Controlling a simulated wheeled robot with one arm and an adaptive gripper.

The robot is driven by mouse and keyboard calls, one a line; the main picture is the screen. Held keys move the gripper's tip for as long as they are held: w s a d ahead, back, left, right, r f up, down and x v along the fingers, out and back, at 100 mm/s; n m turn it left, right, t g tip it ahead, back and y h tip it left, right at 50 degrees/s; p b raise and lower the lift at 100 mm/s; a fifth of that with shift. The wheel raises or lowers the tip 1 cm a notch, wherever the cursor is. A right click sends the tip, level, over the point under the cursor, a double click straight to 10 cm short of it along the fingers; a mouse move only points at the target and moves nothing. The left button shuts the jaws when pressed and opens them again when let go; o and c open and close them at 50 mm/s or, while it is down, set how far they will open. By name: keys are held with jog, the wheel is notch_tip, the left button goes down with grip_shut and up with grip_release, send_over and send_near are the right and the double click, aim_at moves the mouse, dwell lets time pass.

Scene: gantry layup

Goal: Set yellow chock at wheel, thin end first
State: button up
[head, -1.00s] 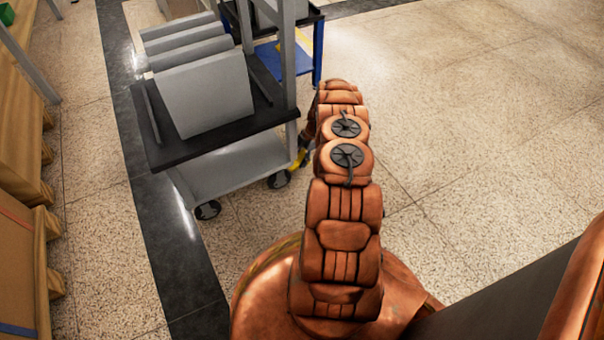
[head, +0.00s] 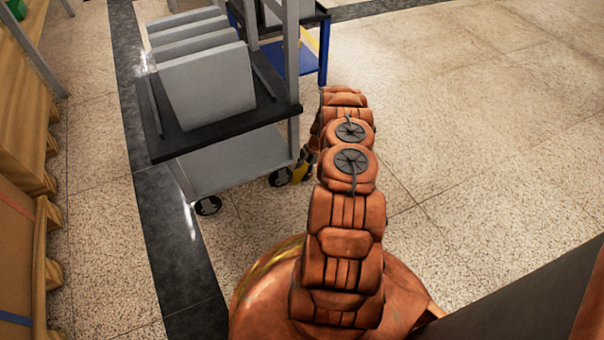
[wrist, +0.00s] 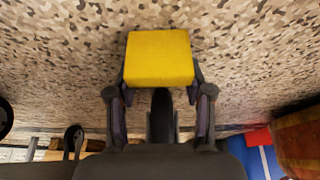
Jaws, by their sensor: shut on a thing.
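The yellow chock (wrist: 160,58) is held in the wrist view, one flat yellow face showing; I cannot tell which end is thin. My gripper (wrist: 160,88) is shut on it, with a finger at each side. In the head view the yellow chock (head: 299,172) shows as a small patch just right of the cart's near right wheel (head: 281,177). It looks low, near the floor; I cannot tell whether it touches the wheel or floor. My arm hides most of the gripper there. Dark wheels (wrist: 74,134) show at the lower left of the wrist view.
The grey cart (head: 235,165) carries upright grey panels (head: 208,88) on a black top. A blue cart (head: 313,65) stands behind it. Wooden crates (head: 20,240) line the left side. The speckled floor to the right (head: 480,120) is clear.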

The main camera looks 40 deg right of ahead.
jog(key=o, duration=1.3)
jog(key=shift+o, duration=0.2)
jog(key=p+v, duration=0.4)
jog(key=v, duration=0.8)
